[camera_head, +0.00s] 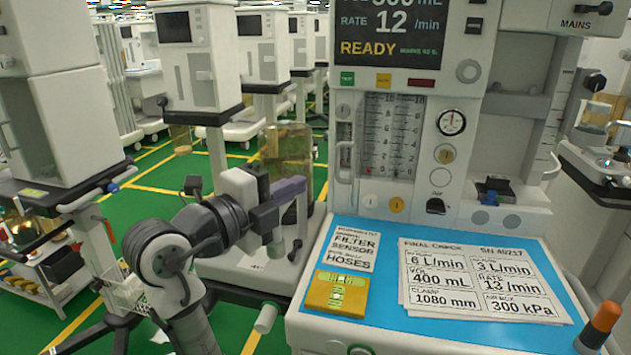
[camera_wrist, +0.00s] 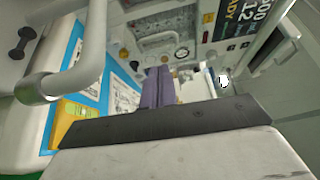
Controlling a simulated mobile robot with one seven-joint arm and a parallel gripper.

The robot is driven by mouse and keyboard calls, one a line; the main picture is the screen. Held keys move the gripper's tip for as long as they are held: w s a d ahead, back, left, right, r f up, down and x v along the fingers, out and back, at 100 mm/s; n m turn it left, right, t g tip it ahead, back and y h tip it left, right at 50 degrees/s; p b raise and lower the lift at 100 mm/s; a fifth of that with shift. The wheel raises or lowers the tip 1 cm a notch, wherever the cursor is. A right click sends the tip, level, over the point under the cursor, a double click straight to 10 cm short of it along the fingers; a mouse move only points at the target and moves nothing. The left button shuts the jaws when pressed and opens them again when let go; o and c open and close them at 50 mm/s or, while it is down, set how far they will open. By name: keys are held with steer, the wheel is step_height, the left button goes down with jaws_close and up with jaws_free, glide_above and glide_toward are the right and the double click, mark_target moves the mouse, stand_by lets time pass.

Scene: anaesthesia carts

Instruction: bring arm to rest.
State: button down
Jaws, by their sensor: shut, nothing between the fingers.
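My arm (camera_head: 180,265) rises from the bottom of the head view and bends to the right at its wrist. My gripper (camera_head: 300,184) is at the left side of the anaesthesia cart, in front of the glass canister and above the level of the blue worktop. Its purple fingers point right, towards the cart. In the wrist view the fingers (camera_wrist: 158,88) are together, with nothing seen between them. The dark gripper body hides their bases. The cart's front panel (camera_wrist: 190,30) lies beyond them.
The cart's blue worktop (camera_head: 375,235) holds printed sheets (camera_head: 480,280) and a yellow level block (camera_head: 337,292). A glass canister (camera_head: 287,145) stands close behind my gripper. A pale curved rail (camera_wrist: 92,60) is near in the wrist view. Another cart (camera_head: 60,130) stands left; green floor (camera_head: 150,205) shows between.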

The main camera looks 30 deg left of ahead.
steer(key=shift+v, duration=1.4)
